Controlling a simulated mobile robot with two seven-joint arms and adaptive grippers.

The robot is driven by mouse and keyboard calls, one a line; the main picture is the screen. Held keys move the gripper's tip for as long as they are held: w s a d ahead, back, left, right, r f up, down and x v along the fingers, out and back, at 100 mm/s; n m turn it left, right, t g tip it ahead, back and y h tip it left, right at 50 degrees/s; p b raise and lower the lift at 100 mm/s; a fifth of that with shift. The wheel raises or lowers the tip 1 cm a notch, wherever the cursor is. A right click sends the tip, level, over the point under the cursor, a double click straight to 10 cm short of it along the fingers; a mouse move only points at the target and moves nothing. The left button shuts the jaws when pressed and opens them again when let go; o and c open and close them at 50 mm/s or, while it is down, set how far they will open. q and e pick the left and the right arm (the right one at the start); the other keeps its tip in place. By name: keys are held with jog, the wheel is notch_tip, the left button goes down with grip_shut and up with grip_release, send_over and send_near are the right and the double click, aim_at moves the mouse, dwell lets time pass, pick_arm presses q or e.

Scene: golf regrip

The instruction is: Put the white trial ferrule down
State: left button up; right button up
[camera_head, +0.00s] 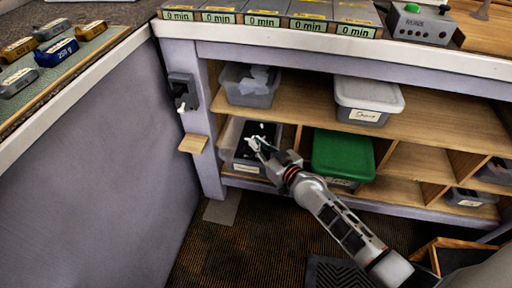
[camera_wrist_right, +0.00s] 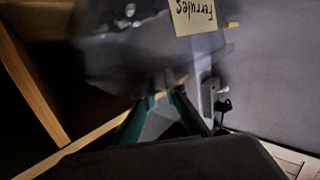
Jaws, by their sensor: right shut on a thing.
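My right gripper (camera_head: 258,146) reaches into the lower left bay of the shelf, at the open front of a grey bin with a dark inside (camera_head: 228,140). Its jaws are shut on a small pale thing at the fingertips, which looks like the white trial ferrule (camera_head: 253,143); fingers hide most of it. In the right wrist view, the green fingers of the gripper (camera_wrist_right: 161,94) close together just under a grey bin (camera_wrist_right: 130,65). That bin's label (camera_wrist_right: 196,14) reads "Ferrules" upside down. Whether the ferrule touches the bin is unclear. My left gripper is out of view.
A green-lidded box (camera_head: 343,157) stands right of my gripper. A grey bin (camera_head: 248,86) and a white-lidded box (camera_head: 368,95) sit on the shelf above. A dark bracket with a small white piece (camera_head: 183,92) and a wooden ledge (camera_head: 193,143) are on the left post.

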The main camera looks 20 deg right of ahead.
notch_tip(320, 180, down, 2)
jog(key=shift+d+f, duration=0.1)
jog(key=shift+r, duration=0.35)
jog(key=shift+f, duration=0.5)
jog(key=shift+s+f+b, duration=0.1)
jog(key=shift+f+b, duration=0.15)
jog(key=shift+b, duration=0.1)
jog(key=o, duration=0.7)
jog(key=shift+c, duration=0.2)
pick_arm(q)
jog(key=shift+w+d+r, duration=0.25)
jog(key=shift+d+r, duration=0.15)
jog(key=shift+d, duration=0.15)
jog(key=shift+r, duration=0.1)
pick_arm(e)
jog(key=shift+r, duration=0.1)
